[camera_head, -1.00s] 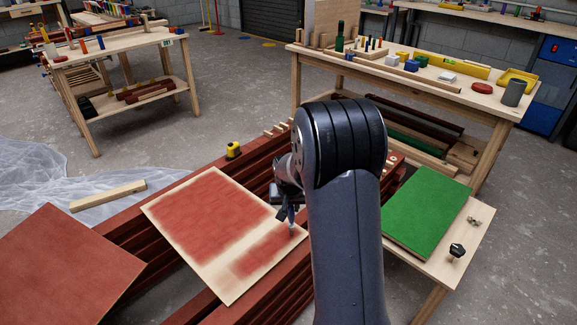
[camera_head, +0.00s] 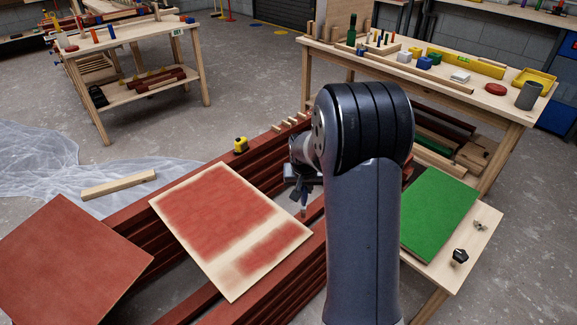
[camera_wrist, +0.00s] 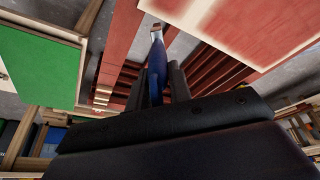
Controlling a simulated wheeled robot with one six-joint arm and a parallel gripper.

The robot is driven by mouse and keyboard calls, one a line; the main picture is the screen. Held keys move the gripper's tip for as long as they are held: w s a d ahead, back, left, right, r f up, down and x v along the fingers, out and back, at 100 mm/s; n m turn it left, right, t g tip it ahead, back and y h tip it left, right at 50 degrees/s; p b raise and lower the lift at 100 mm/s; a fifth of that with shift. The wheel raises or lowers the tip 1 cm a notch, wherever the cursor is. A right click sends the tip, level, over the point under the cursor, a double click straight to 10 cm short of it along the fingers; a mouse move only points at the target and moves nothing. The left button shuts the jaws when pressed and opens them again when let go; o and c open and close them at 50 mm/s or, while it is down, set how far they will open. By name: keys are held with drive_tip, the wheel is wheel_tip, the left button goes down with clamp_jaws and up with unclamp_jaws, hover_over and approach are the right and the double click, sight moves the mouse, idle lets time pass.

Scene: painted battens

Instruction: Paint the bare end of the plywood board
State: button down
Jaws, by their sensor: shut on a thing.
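The plywood board (camera_head: 222,268) lies tilted in the picture across dark red beams. A large red patch covers its far-left part and a smaller red strip lies near its near-right end. A bare band separates them, and pale margins run along the edges. My gripper (camera_head: 299,188) is shut on a brush with a blue handle (camera_wrist: 157,62), partly hidden by my arm in the head view. The brush tip (camera_head: 303,212) is just beyond the board's right edge, apart from the paint. In the wrist view the board (camera_wrist: 240,28) is right of the brush tip.
A reddish board (camera_head: 70,255) lies at the left. A green panel (camera_head: 440,210) rests on a low wooden stand at the right, beside a black knob (camera_head: 460,256). A yellow tape measure (camera_head: 240,145) sits on the beams (camera_head: 275,285). A cluttered workbench (camera_head: 400,70) stands behind.

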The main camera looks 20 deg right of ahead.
drive_tip(key=shift+r+p, duration=0.5)
drive_tip(key=shift+r, duration=0.6)
idle(0.9)
